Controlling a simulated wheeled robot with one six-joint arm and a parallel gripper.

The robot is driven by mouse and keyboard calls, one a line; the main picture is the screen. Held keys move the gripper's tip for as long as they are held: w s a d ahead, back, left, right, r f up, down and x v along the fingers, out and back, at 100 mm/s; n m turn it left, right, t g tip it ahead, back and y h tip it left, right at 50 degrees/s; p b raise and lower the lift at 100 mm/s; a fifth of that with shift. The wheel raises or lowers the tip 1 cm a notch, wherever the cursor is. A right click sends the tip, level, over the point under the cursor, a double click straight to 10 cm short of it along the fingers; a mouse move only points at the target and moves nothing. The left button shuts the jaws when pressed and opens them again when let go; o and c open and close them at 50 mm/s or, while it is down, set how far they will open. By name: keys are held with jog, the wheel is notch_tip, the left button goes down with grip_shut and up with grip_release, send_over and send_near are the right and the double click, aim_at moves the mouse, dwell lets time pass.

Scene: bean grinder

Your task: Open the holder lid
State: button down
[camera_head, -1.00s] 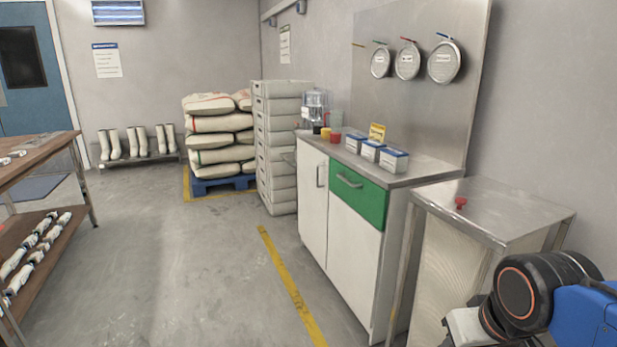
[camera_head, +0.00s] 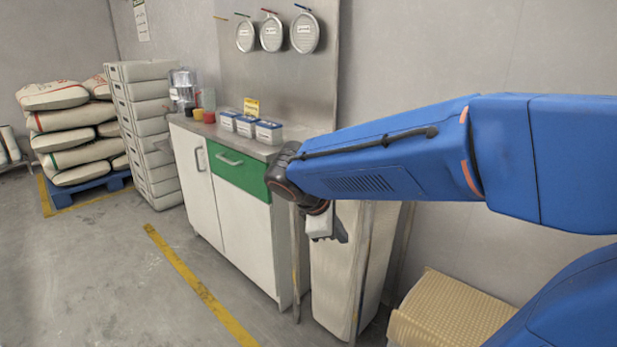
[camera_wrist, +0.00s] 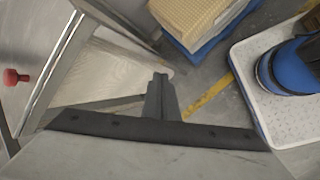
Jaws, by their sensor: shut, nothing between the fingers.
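The holder is a steel-framed stand holding a pale block (camera_head: 338,270), apparently a stack. In the wrist view its flat steel top (camera_wrist: 30,40), seemingly the lid, bears a red knob (camera_wrist: 17,76) at the left edge. My arm hides the top and knob in the head view. My gripper (camera_head: 340,236) is shut and empty, by the holder's upper part. In the wrist view my gripper (camera_wrist: 160,80) points past the edge of the top, right of the knob and apart from it.
A white cabinet with a green drawer (camera_head: 228,170) stands left of the holder, carrying blue-and-white boxes (camera_head: 247,126) and cups. A tan ribbed stack (camera_head: 455,312) lies low to the right and shows in the wrist view (camera_wrist: 200,18).

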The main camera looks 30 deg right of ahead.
jog(key=w+a+r+n+t+h, duration=0.25)
jog(key=w+n, duration=0.35)
jog(key=w, duration=0.5)
jog(key=w+a+r+n+t+h, duration=0.15)
jog(key=w+n+h, duration=0.3)
jog(key=w, duration=0.65)
jog(key=w+d+f+g, duration=0.1)
jog(key=w+d+f, duration=0.25)
jog(key=d, duration=0.45)
jog(key=shift+s+a+r+n, duration=0.1)
jog(key=shift+s+r+n, duration=0.15)
jog(key=shift+r, duration=0.7)
jog(key=shift+s+a+r+n, duration=0.1)
jog(key=shift+s+r, duration=0.1)
jog(key=shift+r, duration=0.75)
